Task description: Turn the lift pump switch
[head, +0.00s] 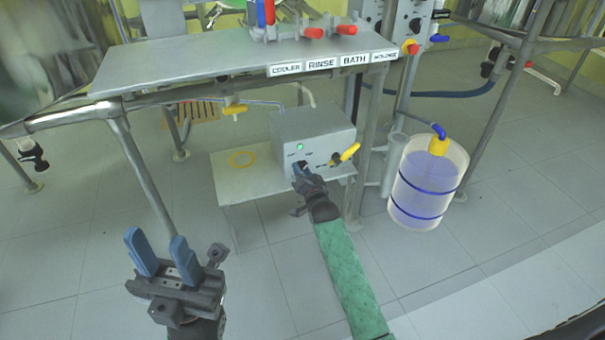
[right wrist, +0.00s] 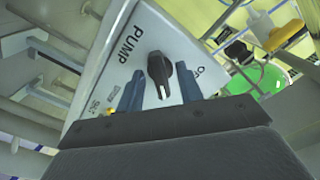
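The pump box (head: 312,132) is a grey box with a lit green lamp on its front panel, standing on a low shelf. Its black switch knob (right wrist: 160,76) shows in the right wrist view on a white panel (right wrist: 142,48) marked PUMP and OFF. Smaller lettering by the left finger is hard to read. My right gripper (right wrist: 158,91) is open, with one blue finger on each side of the knob and visible gaps between. In the head view my right gripper (head: 301,172) is at the panel and hides the knob. My left gripper (head: 162,256) is open and empty over the floor.
A yellow-handled valve (head: 346,154) sits at the box's right side. A yellow ring (head: 242,158) lies on the low shelf (head: 233,180). A bench (head: 200,62) overhangs above. A clear container of bluish liquid (head: 428,182) stands at the right. The front floor is clear.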

